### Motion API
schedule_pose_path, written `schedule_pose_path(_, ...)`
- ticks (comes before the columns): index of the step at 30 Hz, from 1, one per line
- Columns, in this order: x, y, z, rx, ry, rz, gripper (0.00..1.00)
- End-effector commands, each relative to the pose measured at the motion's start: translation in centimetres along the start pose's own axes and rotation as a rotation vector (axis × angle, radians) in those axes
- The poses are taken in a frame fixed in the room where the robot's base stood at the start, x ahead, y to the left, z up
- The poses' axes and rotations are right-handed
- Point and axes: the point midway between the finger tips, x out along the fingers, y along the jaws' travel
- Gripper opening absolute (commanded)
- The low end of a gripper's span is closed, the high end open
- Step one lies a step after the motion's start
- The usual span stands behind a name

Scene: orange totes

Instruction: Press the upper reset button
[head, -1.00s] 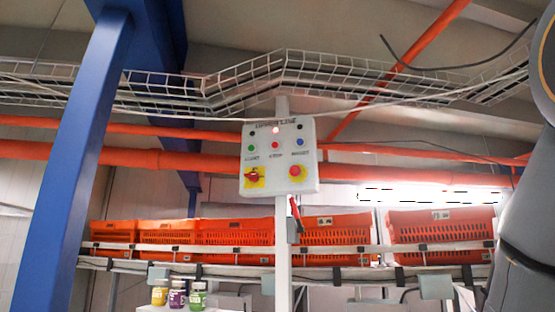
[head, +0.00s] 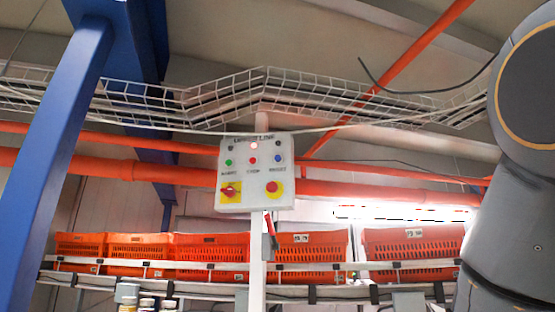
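A white control box (head: 255,199) is mounted on a white post (head: 257,262) near the middle of the head view. A red stop button (head: 253,160) is in the middle and a green start button (head: 229,163) at the left. A red rotary switch and a red knob on yellow plates are below. My gripper is out of view; only my arm shows at the right edge.
Orange totes (head: 212,253) stand on a rail behind the post. A blue steel column (head: 62,150) is at the left. A white wire cable tray (head: 240,90) runs above the box. Small jars (head: 147,304) are at the bottom left. Nothing blocks my view of the box's front.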

Motion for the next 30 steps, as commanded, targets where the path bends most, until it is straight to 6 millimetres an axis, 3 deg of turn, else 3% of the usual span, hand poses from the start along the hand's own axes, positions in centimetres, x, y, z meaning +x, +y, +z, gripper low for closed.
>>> schedule_pose_path(1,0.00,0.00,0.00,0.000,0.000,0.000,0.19)
schedule_pose_path(5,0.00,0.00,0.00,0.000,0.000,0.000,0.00)
schedule_pose_path(30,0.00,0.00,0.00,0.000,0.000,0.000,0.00)
